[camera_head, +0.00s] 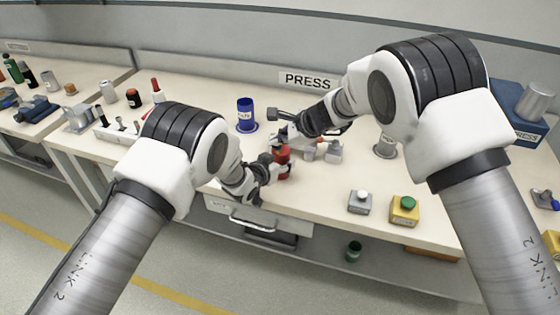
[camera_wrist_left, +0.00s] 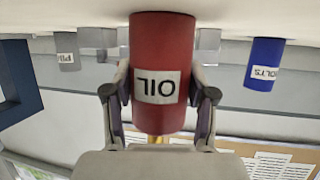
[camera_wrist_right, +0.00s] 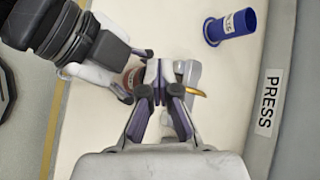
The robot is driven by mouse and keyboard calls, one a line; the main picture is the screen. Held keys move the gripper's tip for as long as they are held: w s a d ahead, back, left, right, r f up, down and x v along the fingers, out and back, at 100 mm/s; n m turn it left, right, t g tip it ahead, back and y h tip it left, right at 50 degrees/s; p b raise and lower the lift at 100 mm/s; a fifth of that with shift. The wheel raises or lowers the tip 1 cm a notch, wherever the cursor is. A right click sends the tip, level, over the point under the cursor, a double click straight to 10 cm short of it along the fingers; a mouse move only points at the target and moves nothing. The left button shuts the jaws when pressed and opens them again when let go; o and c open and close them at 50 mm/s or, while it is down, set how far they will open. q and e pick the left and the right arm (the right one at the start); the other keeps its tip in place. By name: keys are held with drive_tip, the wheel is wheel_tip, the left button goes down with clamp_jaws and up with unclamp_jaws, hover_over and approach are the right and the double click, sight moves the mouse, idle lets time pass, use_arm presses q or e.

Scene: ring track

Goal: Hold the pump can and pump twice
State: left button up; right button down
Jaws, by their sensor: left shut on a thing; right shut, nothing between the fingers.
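The red pump can (camera_head: 284,162), labelled OIL, stands on the bench in the head view. It fills the middle of the left wrist view (camera_wrist_left: 162,60), where the picture is upside down. My left gripper (camera_wrist_left: 160,92) is shut on the can's sides. My right gripper (camera_wrist_right: 158,65) is shut and empty, held over the can. In the right wrist view the can (camera_wrist_right: 133,76) is partly hidden by my grippers, and its brass-coloured spout (camera_wrist_right: 194,92) sticks out to the right. The can's top is hidden, so I cannot tell whether the right fingertips touch it.
A blue BOLTS cup (camera_head: 246,112) stands behind the can. A grey fixture (camera_head: 330,152) is just right of it. A grey button box (camera_head: 360,201) and a yellow box with a green button (camera_head: 404,210) sit near the front edge. A grey cup (camera_head: 386,147) is further right.

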sight(279, 147)
drive_tip(key=shift+f, duration=0.5)
drive_tip(key=shift+r, duration=3.45)
